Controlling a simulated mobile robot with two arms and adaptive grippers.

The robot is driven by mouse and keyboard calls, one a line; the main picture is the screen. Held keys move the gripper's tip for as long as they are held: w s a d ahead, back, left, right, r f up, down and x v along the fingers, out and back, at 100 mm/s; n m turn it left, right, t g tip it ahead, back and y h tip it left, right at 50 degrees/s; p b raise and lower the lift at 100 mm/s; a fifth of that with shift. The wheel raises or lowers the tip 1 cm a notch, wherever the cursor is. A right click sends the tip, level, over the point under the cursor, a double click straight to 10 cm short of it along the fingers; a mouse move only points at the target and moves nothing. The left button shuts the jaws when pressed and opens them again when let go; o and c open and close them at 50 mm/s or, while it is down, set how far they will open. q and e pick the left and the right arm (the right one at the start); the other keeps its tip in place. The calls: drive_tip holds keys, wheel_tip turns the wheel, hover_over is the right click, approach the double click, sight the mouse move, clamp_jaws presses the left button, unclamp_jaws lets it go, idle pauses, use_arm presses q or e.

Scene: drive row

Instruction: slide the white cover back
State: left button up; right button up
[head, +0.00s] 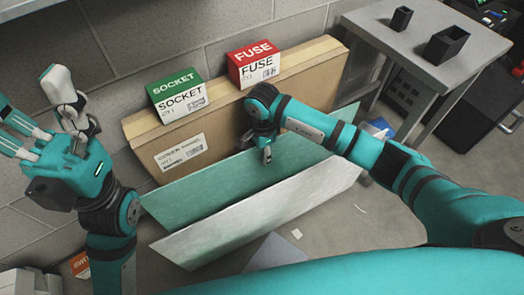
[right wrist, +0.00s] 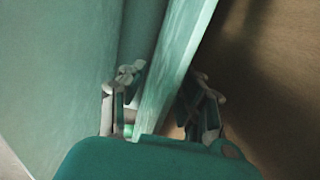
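A long pale white panel (head: 258,216), which looks like the white cover, lies slanted in the head view. Just behind it a long teal-green panel (head: 218,180) runs alongside; a dark gap separates them. My right gripper (head: 267,156) points down at the teal panel's upper edge. In the right wrist view its fingers (right wrist: 165,95) are apart, one on each side of the teal panel's edge (right wrist: 178,55); whether they touch it I cannot tell. My left gripper (head: 42,128) is raised at the far left, fingers spread and empty, away from both panels.
A large cardboard box (head: 190,128) stands behind the panels against the block wall. A green SOCKET box (head: 178,100) and a red FUSE box (head: 254,66) sit on it. A grey table (head: 428,28) with two dark bins stands at right. Floor (head: 375,222) at right shows free room.

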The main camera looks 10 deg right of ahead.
clamp_jaws()
idle(0.3)
